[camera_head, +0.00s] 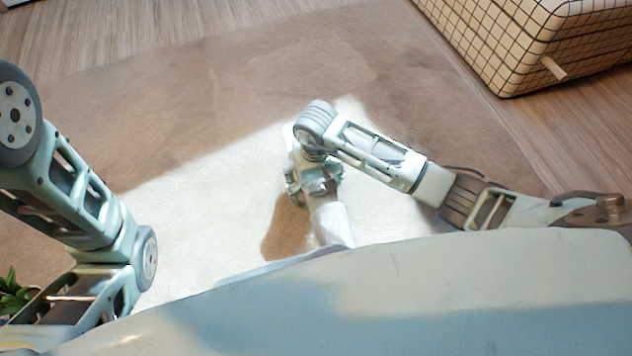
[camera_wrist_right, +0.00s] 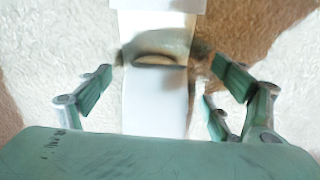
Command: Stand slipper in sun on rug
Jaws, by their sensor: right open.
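The pale slipper (camera_head: 332,224) is in the sunlit patch of the rug (camera_head: 200,190), directly under my right gripper (camera_head: 314,188). In the right wrist view the slipper (camera_wrist_right: 155,105) runs up the middle of the picture, with a darker opening across it. The open fingers of my right gripper (camera_wrist_right: 165,85) stand one on each side of it, with gaps showing. I cannot tell whether the slipper lies flat or stands. Its near end in the head view is hidden by my own body. My left arm comes in at the left, but its gripper is not visible.
The brown rug has a bright patch with a shadow (camera_head: 285,232) beside the slipper. A checked upholstered block (camera_head: 540,45) with a wooden peg stands at the top right on the wooden floor (camera_head: 510,130). A green plant (camera_head: 12,293) is at the lower left. The rug's far part is clear.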

